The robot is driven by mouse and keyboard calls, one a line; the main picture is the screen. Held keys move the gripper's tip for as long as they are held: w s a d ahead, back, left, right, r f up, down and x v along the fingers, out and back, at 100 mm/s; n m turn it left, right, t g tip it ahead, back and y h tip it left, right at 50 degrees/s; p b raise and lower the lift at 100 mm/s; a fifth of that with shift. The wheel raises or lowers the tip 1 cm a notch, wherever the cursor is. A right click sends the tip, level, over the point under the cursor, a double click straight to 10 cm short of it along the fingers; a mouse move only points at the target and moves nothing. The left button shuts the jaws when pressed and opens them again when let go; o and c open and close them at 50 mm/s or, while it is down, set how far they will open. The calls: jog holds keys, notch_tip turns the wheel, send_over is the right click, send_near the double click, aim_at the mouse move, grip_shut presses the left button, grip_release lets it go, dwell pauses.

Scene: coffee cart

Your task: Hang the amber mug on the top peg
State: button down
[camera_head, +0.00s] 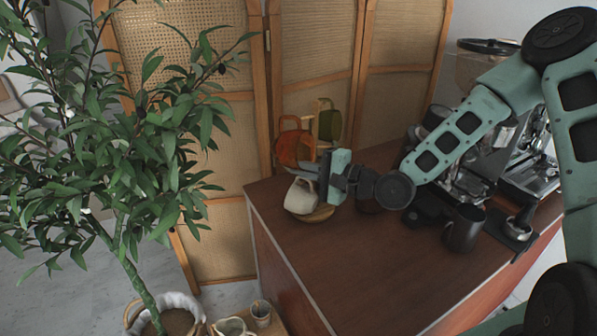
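The amber mug (292,150) is orange-brown, with its loop-shaped handle standing up. It is at the left end of the counter, in front of the rattan screen. My gripper (309,168) points left, with its dark fingers just below and right of the amber mug. I cannot tell whether they touch or grip it, or how far apart they are. A green mug (329,124) is behind and to the right. A tilted cream mug (300,197) is below my fingers, above a round wooden base (318,214). The pegs are mostly hidden behind my gripper and the mugs.
A dark mug (464,230) and the espresso machine (530,165) stand on the right of the counter (345,265). The front middle of the counter is clear. A leafy plant (130,140) stands left, and the rattan screen (318,60) closes off the back.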

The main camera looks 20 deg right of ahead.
jog(key=shift+w+d+f, duration=0.15)
jog(key=shift+w+d, duration=0.7)
jog(key=w+d, duration=0.1)
jog(key=w+d+f, duration=0.1)
jog(key=w+d, duration=0.1)
jog(key=shift+f+b, duration=0.2)
jog(key=shift+b, duration=0.1)
dwell(0.4)
jog(key=c, duration=1.6)
grip_release()
jog(key=shift+o, duration=0.2)
jog(key=shift+s+d, duration=0.1)
jog(key=b+v, duration=0.2)
jog(key=v, duration=1.5)
